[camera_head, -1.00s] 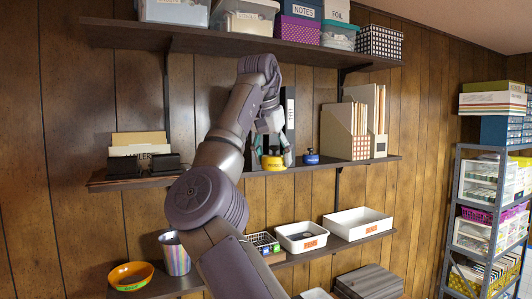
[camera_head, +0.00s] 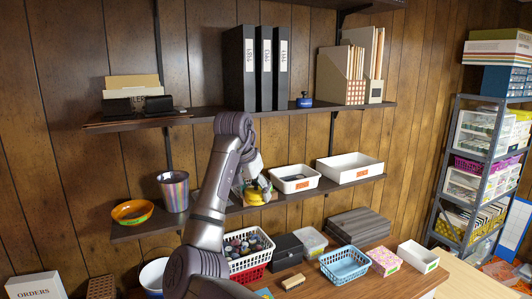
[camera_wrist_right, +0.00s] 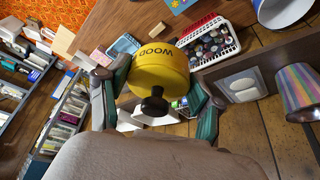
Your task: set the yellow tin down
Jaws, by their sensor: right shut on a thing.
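The yellow tin (camera_head: 254,197) is in my right gripper (camera_head: 251,185), at about the height of the lower shelf (camera_head: 285,197). In the right wrist view the tin (camera_wrist_right: 160,72) is round, with "WOOD" on it and a black knob, and the green-padded fingers of my right gripper (camera_wrist_right: 157,88) close on it from both sides. I cannot tell whether the tin touches the shelf or hangs just above or in front of it. My forearm hides part of the shelf in the head view. My left gripper is not in view.
On the lower shelf, a striped metal cup (camera_head: 174,192) and an orange bowl (camera_head: 132,212) stand left of the tin, and white trays (camera_head: 295,179) (camera_head: 350,168) stand right. Below are a white basket of jars (camera_head: 248,250) and a black box (camera_head: 287,251). Black binders (camera_head: 264,70) stand above.

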